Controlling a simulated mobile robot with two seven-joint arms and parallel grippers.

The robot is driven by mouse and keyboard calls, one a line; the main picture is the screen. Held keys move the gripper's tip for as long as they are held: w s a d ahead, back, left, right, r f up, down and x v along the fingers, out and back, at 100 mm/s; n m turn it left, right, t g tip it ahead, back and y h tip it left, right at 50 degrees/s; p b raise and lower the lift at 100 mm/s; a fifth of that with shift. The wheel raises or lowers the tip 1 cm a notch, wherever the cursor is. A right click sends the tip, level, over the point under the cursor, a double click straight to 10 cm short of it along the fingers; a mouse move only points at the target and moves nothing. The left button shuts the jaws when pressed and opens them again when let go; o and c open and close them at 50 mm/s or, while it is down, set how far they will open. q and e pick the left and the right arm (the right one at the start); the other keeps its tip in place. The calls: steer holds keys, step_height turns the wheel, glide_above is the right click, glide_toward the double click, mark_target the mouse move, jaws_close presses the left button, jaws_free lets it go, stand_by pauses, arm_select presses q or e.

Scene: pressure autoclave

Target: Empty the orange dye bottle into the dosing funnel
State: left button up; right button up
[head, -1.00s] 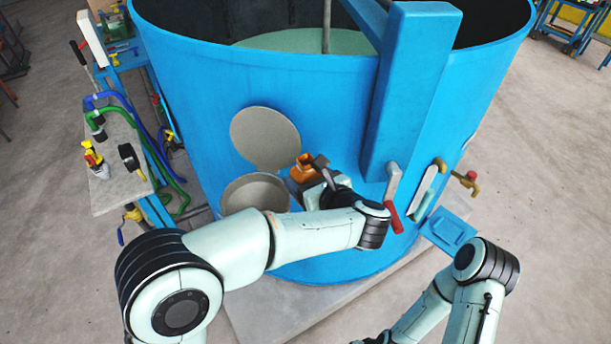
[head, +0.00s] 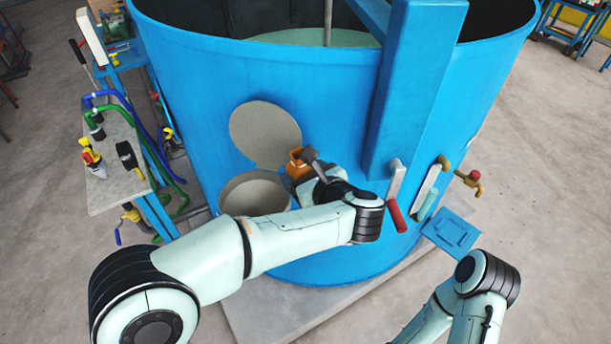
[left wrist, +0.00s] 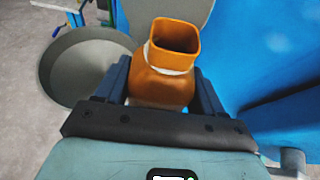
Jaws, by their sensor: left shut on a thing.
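The orange dye bottle (head: 295,168) is in my left gripper (head: 306,174), just right of the dosing funnel. In the left wrist view the bottle (left wrist: 165,72) stands between the two fingers (left wrist: 163,84), its square mouth open and facing up toward the camera. A pale band circles its neck. The dosing funnel (head: 226,207) is a round grey bowl on the blue tank's front, with a round lid plate raised above it. It also shows left of the bottle in the left wrist view (left wrist: 52,75). The bottle looks roughly upright. My right gripper is out of view.
The large blue tank (head: 230,95) fills the middle. A red-handled lever (head: 396,217) and a brass valve (head: 470,179) are on its right side. A side bench (head: 115,190) with hoses and valves stands at the left.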

arm_select(q)
steer(key=shift+s+a+r+n+h+b, duration=0.1)
steer(key=shift+a+r+n+h+b, duration=0.05)
steer(key=shift+a+n+h+b, duration=0.4)
steer(key=shift+a+r+n+h+b, duration=0.15)
steer(key=shift+a+h+b, duration=0.1)
steer(key=shift+a+b, duration=0.35)
steer(key=shift+a+r+n+h+b, duration=0.15)
steer(key=shift+n+h+b, duration=0.25)
steer(key=shift+h+b, duration=0.35)
steer(key=shift+d+n+h+b, duration=0.4)
steer(key=shift+n+h+b, duration=0.45)
steer(key=shift+b, duration=0.35)
steer(key=shift+d+n+h+b, duration=0.3)
steer(key=shift+n+h+b, duration=0.5)
steer(key=shift+b, duration=0.45)
steer(key=shift+f+h+b, duration=0.35)
steer(key=shift+h+b, duration=0.25)
steer(key=shift+b, duration=0.1)
steer(key=shift+r, duration=0.1)
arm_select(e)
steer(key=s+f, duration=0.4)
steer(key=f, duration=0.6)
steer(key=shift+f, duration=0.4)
